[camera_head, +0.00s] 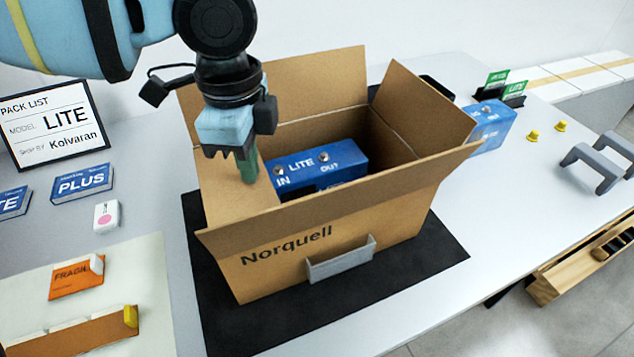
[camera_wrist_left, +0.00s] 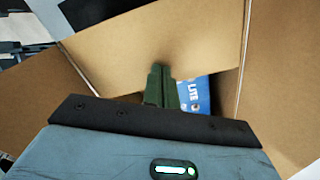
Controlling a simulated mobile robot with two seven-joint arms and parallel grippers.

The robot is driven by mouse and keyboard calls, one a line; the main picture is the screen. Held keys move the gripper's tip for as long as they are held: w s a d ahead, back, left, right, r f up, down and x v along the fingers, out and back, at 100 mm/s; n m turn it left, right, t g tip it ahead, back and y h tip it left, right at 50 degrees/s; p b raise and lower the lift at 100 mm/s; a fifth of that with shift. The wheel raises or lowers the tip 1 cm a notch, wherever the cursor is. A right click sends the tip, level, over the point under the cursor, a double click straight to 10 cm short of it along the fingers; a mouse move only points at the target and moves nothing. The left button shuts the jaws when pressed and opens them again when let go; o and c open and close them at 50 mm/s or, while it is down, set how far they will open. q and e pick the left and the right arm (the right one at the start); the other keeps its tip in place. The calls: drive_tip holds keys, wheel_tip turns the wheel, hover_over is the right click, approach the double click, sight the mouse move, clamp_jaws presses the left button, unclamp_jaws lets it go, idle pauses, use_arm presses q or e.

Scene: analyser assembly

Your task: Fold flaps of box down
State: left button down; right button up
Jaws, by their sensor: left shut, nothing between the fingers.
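An open brown cardboard box (camera_head: 400,215) marked "Norquell" stands on a black mat. My left gripper (camera_head: 248,178) is shut and empty, with its green fingers pointing down at the left flap (camera_head: 230,190). That flap slopes inward over the left part of the opening. The fingers (camera_wrist_left: 160,70) also show in the left wrist view, close against a cardboard panel; I cannot tell if they touch it. The back flap (camera_head: 320,88) stands up. The right flap (camera_head: 425,105) and front flap (camera_head: 340,205) spread outward. A blue LITE unit (camera_head: 322,166) lies inside. My right gripper is not in view.
The black mat (camera_head: 425,260) has free room around the box. A grey holder (camera_head: 340,260) stands against its front. A blue unit (camera_head: 488,125) and grey handles (camera_head: 595,165) are right.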

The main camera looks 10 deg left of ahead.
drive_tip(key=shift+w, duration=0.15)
